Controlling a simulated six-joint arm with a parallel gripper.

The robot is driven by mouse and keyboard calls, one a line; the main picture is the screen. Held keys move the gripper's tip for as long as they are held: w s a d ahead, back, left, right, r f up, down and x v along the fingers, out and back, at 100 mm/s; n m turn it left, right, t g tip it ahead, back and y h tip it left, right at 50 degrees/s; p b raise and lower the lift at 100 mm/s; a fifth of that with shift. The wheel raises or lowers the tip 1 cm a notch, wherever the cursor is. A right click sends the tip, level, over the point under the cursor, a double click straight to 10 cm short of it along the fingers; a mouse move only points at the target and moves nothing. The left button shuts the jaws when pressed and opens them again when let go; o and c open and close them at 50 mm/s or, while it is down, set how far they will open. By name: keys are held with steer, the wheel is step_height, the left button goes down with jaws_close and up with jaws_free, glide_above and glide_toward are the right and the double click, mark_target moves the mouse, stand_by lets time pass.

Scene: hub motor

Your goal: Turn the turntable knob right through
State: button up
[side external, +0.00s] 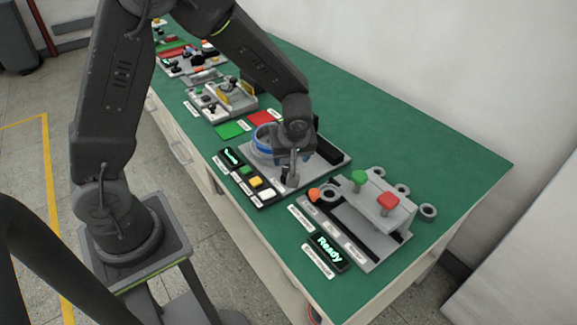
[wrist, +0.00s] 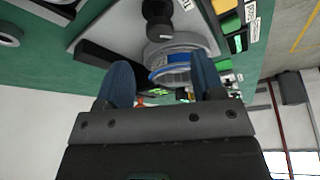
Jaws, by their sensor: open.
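The turntable's grey base plate (side external: 325,161) lies on the green bench under my gripper (side external: 291,157). A black knob (wrist: 158,18) stands on the plate, beyond my fingertips in the wrist view; in the side view a dark upright post (side external: 289,178) shows at its front. A round silver part with a blue band (wrist: 172,62) sits beside the knob. Its blue rim (side external: 262,143) shows left of my gripper in the side view. In the wrist view my gripper (wrist: 160,62) is open, its two fingers apart with nothing gripped. The exact gap to the knob is hard to tell.
A button strip (side external: 253,181) lies along the plate's front. A grey fixture with green and red knobs (side external: 365,220) and a "Ready" display (side external: 329,252) stand to the right. Red and green pads and other fixtures lie behind left. The far right of the bench is clear.

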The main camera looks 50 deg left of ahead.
mark_target(288, 167)
steer(key=x, duration=0.6)
steer(key=shift+a+f, duration=0.1)
steer(key=shift+f, duration=0.25)
steer(key=c, duration=0.9)
